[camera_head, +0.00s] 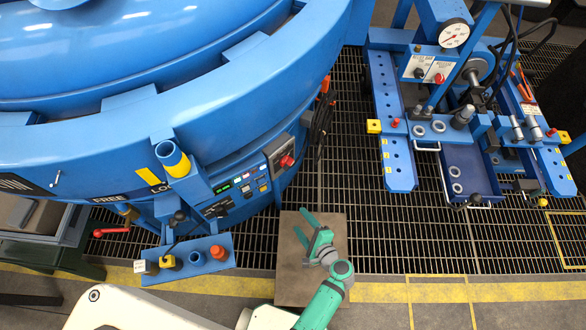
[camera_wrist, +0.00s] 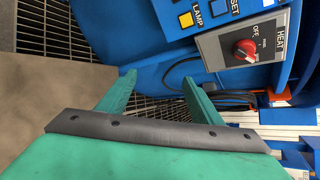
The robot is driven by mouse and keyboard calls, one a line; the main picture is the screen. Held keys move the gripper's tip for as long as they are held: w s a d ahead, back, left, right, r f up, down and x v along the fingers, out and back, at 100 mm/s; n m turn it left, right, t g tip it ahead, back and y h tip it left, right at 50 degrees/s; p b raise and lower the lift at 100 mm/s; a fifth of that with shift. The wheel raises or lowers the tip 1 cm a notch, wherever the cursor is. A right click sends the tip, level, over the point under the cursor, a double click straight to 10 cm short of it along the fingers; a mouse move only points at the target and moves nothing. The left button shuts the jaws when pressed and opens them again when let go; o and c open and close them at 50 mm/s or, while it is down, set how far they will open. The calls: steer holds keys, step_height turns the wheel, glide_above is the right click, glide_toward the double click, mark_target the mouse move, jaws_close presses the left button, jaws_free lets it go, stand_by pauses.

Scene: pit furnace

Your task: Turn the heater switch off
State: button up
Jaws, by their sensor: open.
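The heater switch is a red rotary knob (camera_wrist: 245,50) on a grey plate (camera_wrist: 222,45) marked HEAT and OFF, at the upper right in the wrist view. In the head view the knob (camera_head: 286,161) is on the right end of the blue furnace's control panel. I cannot tell which setting it points to. My green gripper (camera_head: 304,223) is below the panel in the head view, open and empty. Its two fingers (camera_wrist: 158,80) are spread apart in the wrist view, left of and below the knob, not touching it.
Panel buttons (camera_head: 250,190) and a display lie left of the switch. Dark cables (camera_head: 321,125) hang right of it. A blue bracket with an orange button (camera_head: 217,252) juts out at lower left. A blue press bench (camera_head: 398,165) stands right; open grating (camera_head: 345,190) lies between.

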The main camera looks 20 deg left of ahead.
steer(key=w+r+m+y, duration=0.1)
steer(key=w+r+y, duration=0.2)
steer(key=w+r, duration=0.25)
steer(key=y, duration=0.4)
glide_toward(290, 166)
steer(key=x, duration=0.8)
steer(key=shift+a+r, duration=0.15)
steer(key=shift+r, duration=0.05)
steer(key=c, duration=1.1)
